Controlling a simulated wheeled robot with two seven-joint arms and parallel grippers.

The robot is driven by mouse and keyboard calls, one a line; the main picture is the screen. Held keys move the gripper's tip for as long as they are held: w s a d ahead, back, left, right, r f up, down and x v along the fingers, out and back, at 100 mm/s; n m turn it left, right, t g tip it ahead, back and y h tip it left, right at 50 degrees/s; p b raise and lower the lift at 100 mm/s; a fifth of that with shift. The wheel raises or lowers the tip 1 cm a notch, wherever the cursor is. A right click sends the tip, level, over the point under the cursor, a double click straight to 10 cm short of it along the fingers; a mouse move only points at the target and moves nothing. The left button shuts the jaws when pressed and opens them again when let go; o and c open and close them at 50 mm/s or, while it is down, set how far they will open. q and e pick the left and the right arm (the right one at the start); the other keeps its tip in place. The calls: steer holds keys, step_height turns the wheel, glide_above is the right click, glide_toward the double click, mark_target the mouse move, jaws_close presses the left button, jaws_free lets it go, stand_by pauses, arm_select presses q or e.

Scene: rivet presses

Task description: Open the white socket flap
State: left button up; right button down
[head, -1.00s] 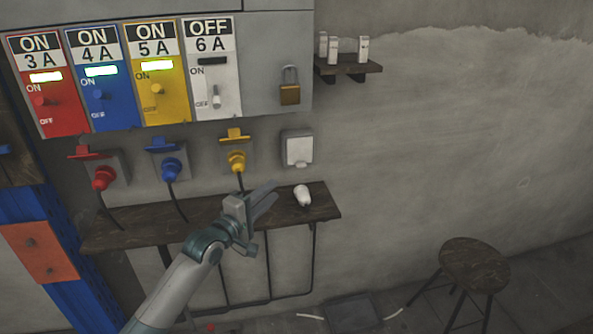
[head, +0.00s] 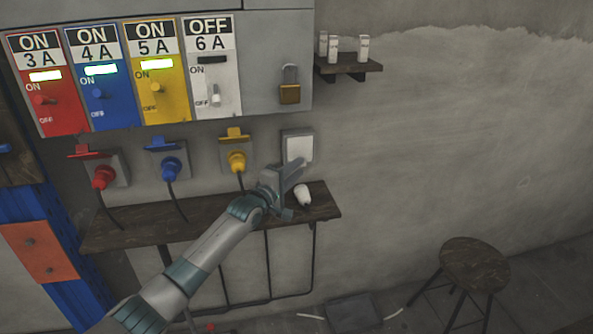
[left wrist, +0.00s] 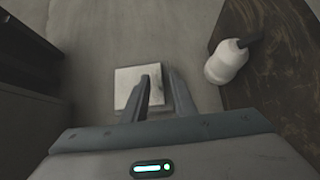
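The white socket flap (head: 300,148) is on the wall socket at the right end of the row and looks closed. My left gripper (head: 297,167) is in front of its lower edge, and the fingertips hide part of it. In the left wrist view the white flap (left wrist: 128,80) shows just beyond the left finger. The two fingers of my left gripper (left wrist: 162,80) have a narrow gap between them, with nothing seen held. I cannot tell whether a fingertip touches the flap. My right gripper is not in view.
A white plug (head: 303,195) lies on the wooden shelf (head: 120,232) below the sockets. It is close to my left gripper. Red (head: 103,177), blue (head: 171,168) and yellow (head: 237,160) plugs sit in the other sockets. A padlock (head: 290,93) hangs above.

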arm_select(q)
steer(key=shift+w+d, duration=0.1)
steer(key=shift+w, duration=0.1)
jaws_close()
stand_by(1.5)
